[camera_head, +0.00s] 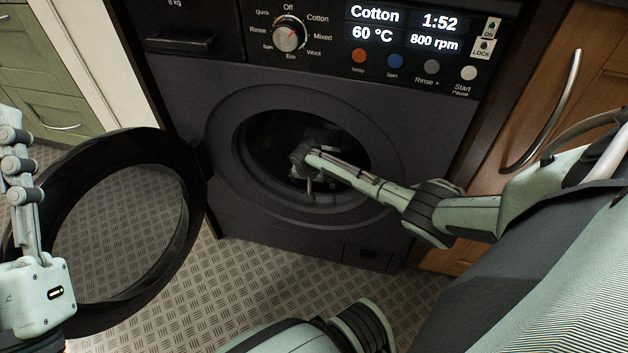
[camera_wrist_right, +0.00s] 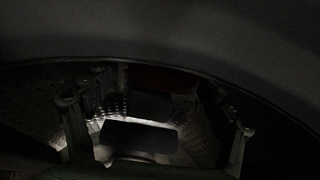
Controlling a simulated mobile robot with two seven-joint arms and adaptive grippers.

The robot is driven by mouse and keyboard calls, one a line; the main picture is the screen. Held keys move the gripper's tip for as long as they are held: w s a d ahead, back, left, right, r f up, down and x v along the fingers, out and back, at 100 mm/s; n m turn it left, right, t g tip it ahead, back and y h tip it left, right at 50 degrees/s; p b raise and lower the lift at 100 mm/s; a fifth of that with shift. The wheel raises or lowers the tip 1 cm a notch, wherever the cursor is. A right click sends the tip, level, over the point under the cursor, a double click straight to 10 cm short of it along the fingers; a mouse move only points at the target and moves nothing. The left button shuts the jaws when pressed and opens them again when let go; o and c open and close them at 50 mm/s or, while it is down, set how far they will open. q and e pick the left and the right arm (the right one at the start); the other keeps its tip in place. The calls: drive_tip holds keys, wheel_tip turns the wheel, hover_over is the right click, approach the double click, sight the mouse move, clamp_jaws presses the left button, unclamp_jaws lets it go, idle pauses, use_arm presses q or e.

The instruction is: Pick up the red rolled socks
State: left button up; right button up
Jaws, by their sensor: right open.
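My right gripper (camera_head: 308,168) reaches into the dark round opening of the washing machine (camera_head: 215,212). In the right wrist view its two fingers stand wide apart, open, with no thing seen held between them (camera_wrist_right: 155,118). A dim dark red patch (camera_wrist_right: 160,78) shows beyond the fingers, inside the drum. It may be the red rolled socks, but it is too dark to make out their shape. In the head view the socks do not show. My left gripper (camera_head: 18,165) is at the left edge, in front of the open door; its fingertips are not clear.
The round washer door (camera_head: 183,235) stands open to the left. A wooden cabinet with a curved handle (camera_head: 548,120) is at the right. Green drawers (camera_head: 50,75) are at the far left. Patterned floor (camera_head: 260,275) lies below.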

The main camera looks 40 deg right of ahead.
drive_tip(key=c, duration=1)
drive_tip(key=shift+o, duration=0.2)
